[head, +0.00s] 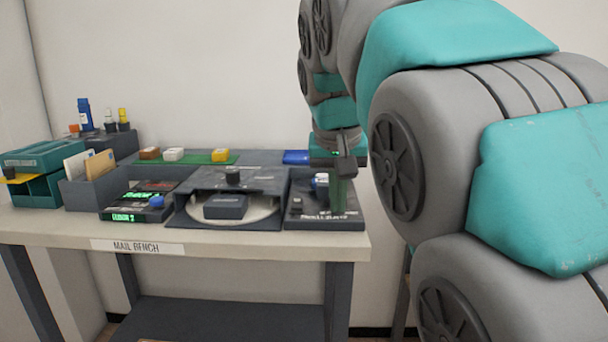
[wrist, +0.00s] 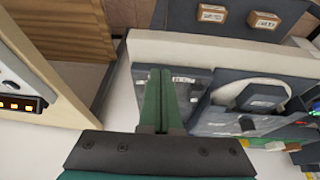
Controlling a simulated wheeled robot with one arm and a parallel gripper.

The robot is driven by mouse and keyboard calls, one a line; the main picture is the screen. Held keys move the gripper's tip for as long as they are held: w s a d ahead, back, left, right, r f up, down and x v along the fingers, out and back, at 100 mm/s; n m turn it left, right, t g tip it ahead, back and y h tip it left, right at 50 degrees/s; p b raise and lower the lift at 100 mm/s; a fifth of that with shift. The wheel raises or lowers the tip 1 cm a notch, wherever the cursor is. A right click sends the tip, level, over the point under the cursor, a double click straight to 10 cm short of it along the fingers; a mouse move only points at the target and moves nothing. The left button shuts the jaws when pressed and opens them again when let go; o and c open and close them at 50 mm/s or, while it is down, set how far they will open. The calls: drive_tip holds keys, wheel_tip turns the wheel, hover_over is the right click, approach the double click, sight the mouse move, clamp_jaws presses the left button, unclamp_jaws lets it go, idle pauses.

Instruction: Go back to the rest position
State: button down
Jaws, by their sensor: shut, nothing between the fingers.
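My gripper (head: 340,196) reaches down over the right end of the mail bench (head: 280,239), above a dark box with a light-lettered front (head: 318,223). Its green fingers are together with nothing between them. In the wrist view, the closed fingers (wrist: 159,75) point toward a grey panel on the bench. I cannot tell whether the fingertips touch the box.
A grey unit with a round recess (head: 258,210) stands left of the gripper. Further left are a lit display box (head: 124,215), an envelope holder (head: 88,191) and a green tray (head: 30,188). Coloured blocks lie on a green strip (head: 192,161) behind. A wooden cabinet (wrist: 60,30) shows in the wrist view.

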drive_tip(key=s+d+f+g, duration=0.2)
drive_tip(key=s+d+f, duration=0.1)
drive_tip(key=s+f, duration=0.6)
drive_tip(key=s+d+f+g, duration=0.2)
drive_tip(key=s+d+f, duration=0.1)
drive_tip(key=s+f, duration=0.7)
drive_tip(key=s+d+f+g, duration=0.2)
drive_tip(key=s+d+f, duration=0.1)
drive_tip(key=s+f, duration=0.7)
drive_tip(key=shift+s+d+n+y, duration=0.3)
drive_tip(key=shift+s+n+y, duration=0.1)
